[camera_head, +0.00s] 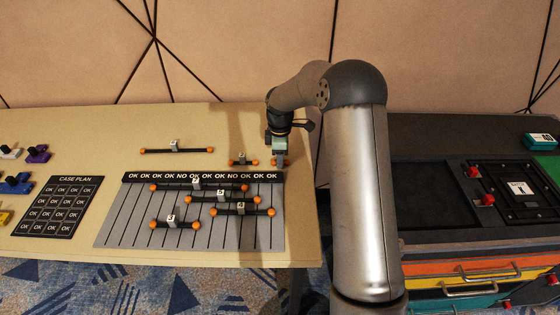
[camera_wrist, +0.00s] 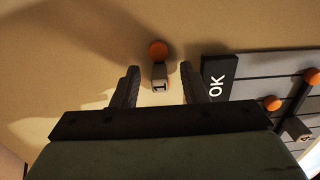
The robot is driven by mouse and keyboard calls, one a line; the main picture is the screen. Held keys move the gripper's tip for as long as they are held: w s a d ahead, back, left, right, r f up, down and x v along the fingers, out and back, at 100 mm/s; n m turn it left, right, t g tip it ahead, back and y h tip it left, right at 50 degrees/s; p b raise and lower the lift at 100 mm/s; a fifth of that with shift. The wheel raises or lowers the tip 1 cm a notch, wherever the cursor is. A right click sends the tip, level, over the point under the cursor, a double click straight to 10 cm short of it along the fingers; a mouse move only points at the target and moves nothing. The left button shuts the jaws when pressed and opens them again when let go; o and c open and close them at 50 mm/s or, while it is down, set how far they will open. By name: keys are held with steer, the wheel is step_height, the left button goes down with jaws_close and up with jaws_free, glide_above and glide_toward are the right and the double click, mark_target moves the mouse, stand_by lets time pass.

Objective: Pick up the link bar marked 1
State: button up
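My gripper (camera_wrist: 160,76) is open, with one finger on each side of the bar and visible gaps to both. In the head view my gripper (camera_head: 280,161) points down over it. I cannot tell how far the fingertips are above the table.
A dark cabinet (camera_head: 430,160) stands right.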

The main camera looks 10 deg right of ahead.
jaws_close()
steer(key=shift+r, duration=0.1)
